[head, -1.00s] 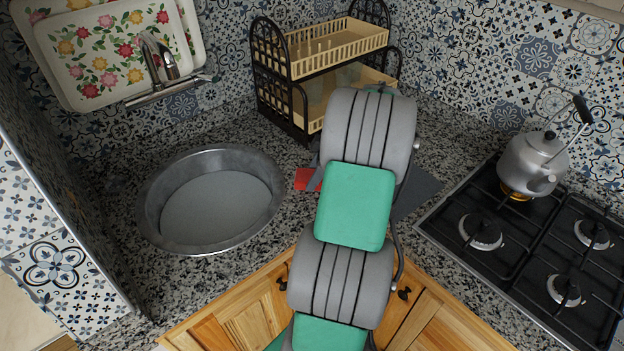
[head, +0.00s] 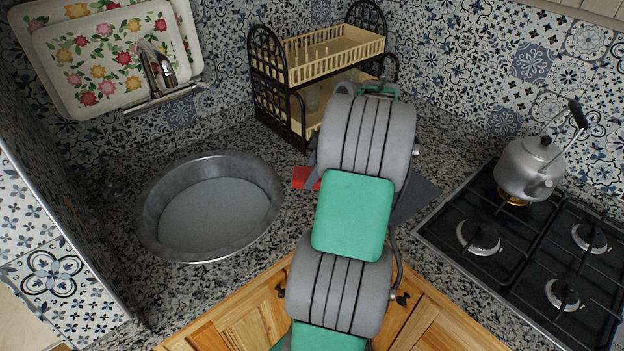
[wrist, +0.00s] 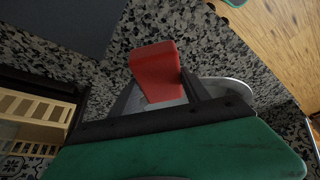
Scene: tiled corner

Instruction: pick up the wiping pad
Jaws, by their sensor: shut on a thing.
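The red wiping pad (wrist: 154,66) stands out between the two dark fingers of my gripper (wrist: 160,94) in the wrist view. My gripper is shut on it. In the head view, a small red part of the pad (head: 303,178) shows just left of my arm, low over the counter. The rest of the pad and most of my gripper are hidden behind my arm there. I cannot tell whether the pad touches the counter.
A round metal basin (head: 152,232) is set in the speckled counter (head: 255,135) at left. A dish rack (head: 290,78) stands behind my arm. A dark grey flat patch (head: 420,192) lies right of my arm. A kettle (head: 527,168) sits on the black hob (head: 500,262) at right.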

